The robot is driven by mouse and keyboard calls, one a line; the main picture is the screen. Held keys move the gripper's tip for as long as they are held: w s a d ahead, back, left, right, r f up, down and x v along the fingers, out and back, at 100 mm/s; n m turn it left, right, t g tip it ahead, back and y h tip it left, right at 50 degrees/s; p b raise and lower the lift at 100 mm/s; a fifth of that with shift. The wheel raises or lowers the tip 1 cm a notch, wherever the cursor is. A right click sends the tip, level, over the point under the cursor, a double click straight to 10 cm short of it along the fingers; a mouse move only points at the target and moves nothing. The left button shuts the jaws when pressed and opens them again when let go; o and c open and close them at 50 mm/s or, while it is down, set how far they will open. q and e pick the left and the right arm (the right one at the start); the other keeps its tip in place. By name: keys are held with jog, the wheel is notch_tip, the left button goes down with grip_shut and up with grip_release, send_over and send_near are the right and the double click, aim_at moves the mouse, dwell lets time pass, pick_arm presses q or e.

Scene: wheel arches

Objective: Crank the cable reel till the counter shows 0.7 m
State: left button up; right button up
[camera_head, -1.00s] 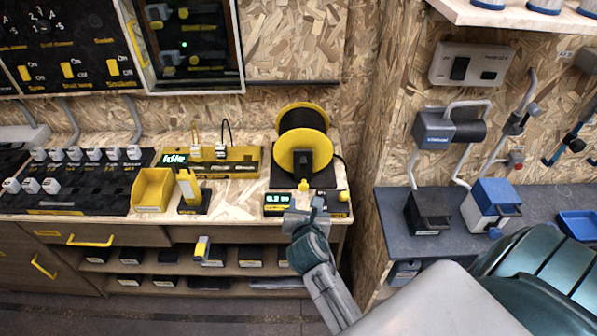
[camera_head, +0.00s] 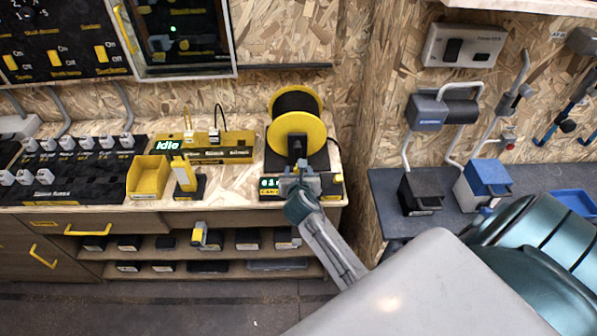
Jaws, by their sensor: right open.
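The cable reel (camera_head: 297,123) stands on the bench near its right end, with yellow flanges and black cable wound between them. Its dark hub and crank arm (camera_head: 297,148) face me. The green-lit counter (camera_head: 268,184) sits in front of the reel; my gripper covers part of it, so its full reading is hidden. My right gripper (camera_head: 299,178) is open at the lower front of the reel, over the counter's right side. The yellow crank knob is hidden, and I cannot tell whether the fingers are around it. My left gripper is not in view.
A wooden partition wall (camera_head: 365,110) stands to the right, with a grey side bench (camera_head: 385,195) beyond.

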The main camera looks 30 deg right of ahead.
grip_shut()
dwell(0.4)
